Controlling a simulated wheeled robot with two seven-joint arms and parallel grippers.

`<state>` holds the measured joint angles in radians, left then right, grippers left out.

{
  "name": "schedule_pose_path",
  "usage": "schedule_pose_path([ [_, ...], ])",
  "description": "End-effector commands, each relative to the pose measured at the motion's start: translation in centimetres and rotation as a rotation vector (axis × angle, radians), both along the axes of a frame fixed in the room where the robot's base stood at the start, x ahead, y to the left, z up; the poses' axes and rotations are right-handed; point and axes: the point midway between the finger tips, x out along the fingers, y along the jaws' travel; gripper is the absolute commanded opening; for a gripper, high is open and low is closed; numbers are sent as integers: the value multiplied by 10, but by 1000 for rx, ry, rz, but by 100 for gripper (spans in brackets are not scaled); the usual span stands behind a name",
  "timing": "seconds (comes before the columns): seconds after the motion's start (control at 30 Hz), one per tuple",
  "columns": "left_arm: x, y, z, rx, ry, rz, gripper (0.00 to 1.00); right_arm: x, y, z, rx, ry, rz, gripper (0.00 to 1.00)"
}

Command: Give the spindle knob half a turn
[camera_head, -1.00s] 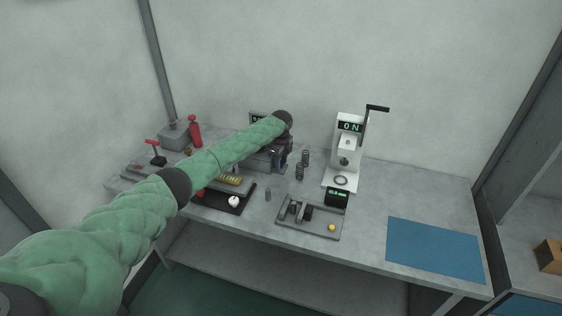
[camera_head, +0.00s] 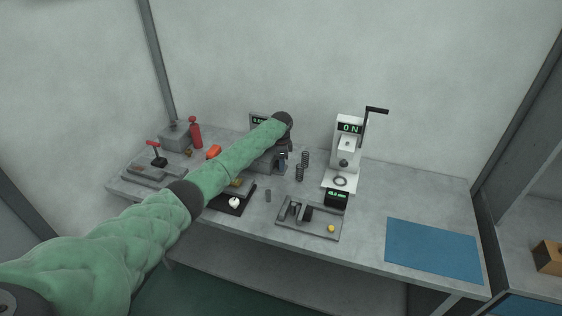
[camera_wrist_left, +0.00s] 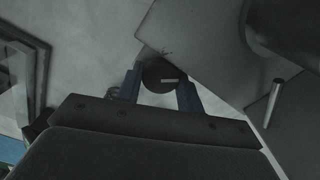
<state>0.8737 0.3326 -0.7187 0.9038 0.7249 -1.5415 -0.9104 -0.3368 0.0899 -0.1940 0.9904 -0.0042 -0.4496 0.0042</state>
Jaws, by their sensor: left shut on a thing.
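My left gripper (camera_head: 282,166) shows small in the head view, pointing down at the grey block-shaped machine (camera_head: 262,165) near the back of the table. In the left wrist view its two blue fingers (camera_wrist_left: 160,92) are on either side of a round dark knob, the spindle knob (camera_wrist_left: 155,70), and shut on it. The knob has a short pale mark on its face, lying nearly level across the picture. In the head view the knob is hidden by my gripper and wrist. My right gripper is not in view.
Two dark springs (camera_head: 304,160) stand just right of my gripper. A white press (camera_head: 347,150) with a black lever is further right. A grey fixture tray (camera_head: 318,230) lies in front, and a blue mat (camera_head: 433,250) covers the right of the table.

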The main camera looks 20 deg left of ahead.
Motion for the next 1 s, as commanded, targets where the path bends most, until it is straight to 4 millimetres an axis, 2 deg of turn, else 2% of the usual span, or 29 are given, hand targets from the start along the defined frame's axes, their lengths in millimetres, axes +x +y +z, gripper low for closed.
schedule_pose_path([
  [0.2,1,0,2,-1,-3,103,14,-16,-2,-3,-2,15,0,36],
  [0.87,2,0,3,-1,-4,162,14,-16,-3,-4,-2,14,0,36],
  [0.9,2,0,3,-1,-4,162,43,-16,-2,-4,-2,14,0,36],
  [1.0,2,0,2,-1,-3,162,59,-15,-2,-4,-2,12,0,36],
])
